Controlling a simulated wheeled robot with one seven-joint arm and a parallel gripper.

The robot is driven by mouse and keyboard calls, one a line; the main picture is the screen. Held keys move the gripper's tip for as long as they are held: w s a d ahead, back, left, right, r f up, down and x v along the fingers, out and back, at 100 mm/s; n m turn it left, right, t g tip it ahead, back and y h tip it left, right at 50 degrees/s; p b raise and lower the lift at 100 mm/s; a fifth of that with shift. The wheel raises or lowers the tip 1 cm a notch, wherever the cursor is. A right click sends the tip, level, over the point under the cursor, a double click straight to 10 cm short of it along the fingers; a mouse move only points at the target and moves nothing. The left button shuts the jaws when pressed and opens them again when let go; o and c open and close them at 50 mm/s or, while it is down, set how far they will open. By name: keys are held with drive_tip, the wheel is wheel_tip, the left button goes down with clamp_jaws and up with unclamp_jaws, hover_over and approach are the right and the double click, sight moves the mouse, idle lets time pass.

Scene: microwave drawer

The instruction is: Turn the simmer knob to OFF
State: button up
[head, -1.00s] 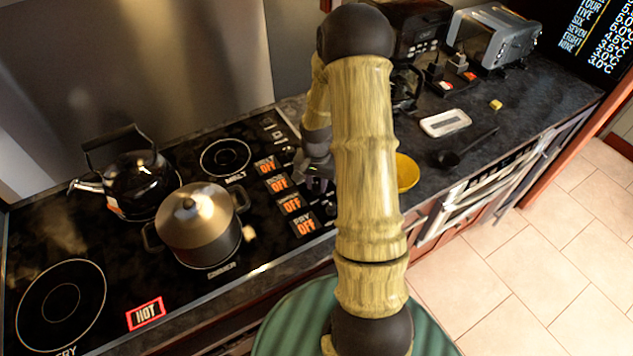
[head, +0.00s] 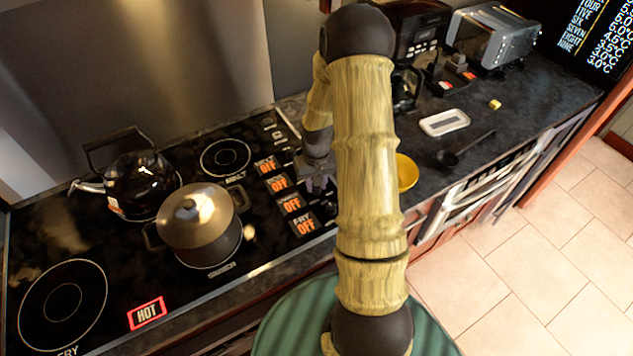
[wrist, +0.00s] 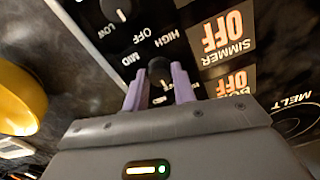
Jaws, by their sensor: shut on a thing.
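The simmer knob (wrist: 158,70) is a small black knob on the stove's control strip, in line with the lit SIMMER OFF display (wrist: 223,40) in the wrist view. My gripper (wrist: 159,90) has its two lilac fingers on either side of this knob and is shut on it. The LOW, MID, HIGH and OFF marks show around the knobs. I cannot clearly read where the knob's pointer stands. In the head view, the simmer display (head: 291,205) reads OFF, and my gripper (head: 318,186) is beside the displays, partly hidden by my arm.
A lidded pot (head: 200,228) and a black kettle (head: 140,182) stand on the stove. A red HOT sign (head: 146,313) glows at its front. Another knob (wrist: 116,9) is close by. A yellow bowl (head: 407,172) sits on the counter to the right.

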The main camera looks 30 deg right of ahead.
drive_tip(key=shift+w+r, duration=0.15)
drive_tip(key=shift+w, duration=0.1)
drive_tip(key=o, duration=1)
drive_tip(key=shift+s, duration=0.1)
wheel_tip(320, 180, up, 17)
drive_tip(key=shift+r+b, duration=0.1)
drive_tip(key=shift+b, duration=0.9)
